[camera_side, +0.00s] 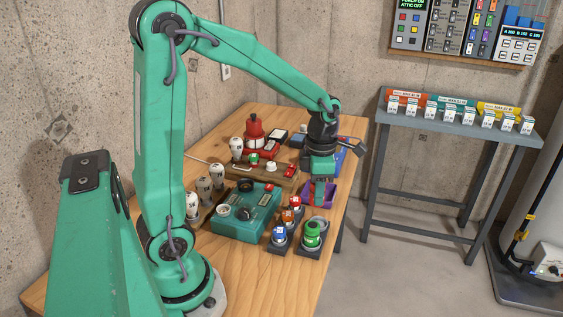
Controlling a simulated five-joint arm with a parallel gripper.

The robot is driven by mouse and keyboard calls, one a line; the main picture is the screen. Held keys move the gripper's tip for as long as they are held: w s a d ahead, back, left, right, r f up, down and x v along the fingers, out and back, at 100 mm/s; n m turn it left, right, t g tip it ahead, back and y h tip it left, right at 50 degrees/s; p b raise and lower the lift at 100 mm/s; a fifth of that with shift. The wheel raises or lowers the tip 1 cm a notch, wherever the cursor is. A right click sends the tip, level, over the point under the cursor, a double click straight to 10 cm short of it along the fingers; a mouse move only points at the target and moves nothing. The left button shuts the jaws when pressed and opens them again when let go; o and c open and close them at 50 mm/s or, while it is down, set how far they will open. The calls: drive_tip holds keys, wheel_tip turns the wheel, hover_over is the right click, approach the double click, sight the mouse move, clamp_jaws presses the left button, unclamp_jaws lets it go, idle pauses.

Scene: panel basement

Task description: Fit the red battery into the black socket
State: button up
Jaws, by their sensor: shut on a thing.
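My gripper (319,192) points down at the right side of the wooden table, at the purple tray (331,190). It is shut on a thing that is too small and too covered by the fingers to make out. I cannot pick out the red battery for certain. A teal box (263,220) stands to the left of my gripper, with dark round parts on top. One dark round part (246,185) sits at its back edge; I cannot tell whether it is the black socket.
Red, orange, blue (279,234) and green (312,234) round-topped pieces stand in front of my gripper. A wooden board (262,171) with small fittings and a red lantern-like thing (255,130) are behind the teal box. White bulb-shaped pieces (204,187) stand at the left.

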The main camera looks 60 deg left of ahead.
drive_tip(key=s+a+n, duration=0.1)
drive_tip(key=s+a, duration=0.4)
drive_tip(key=a, duration=0.6)
drive_tip(key=s+a+n, duration=0.2)
drive_tip(key=s+a, duration=0.3)
drive_tip(key=a, duration=0.7)
drive_tip(key=shift+a+f+n, duration=0.25)
drive_tip(key=shift+f+n, duration=0.05)
drive_tip(key=shift+f, duration=0.15)
drive_tip(key=shift+f, duration=2.75)
drive_tip(key=shift+f, duration=0.6)
drive_tip(key=o, duration=0.8)
drive_tip(key=shift+c, duration=0.2)
drive_tip(key=shift+r, duration=0.1)
wheel_tip(320, 180, up, 11)
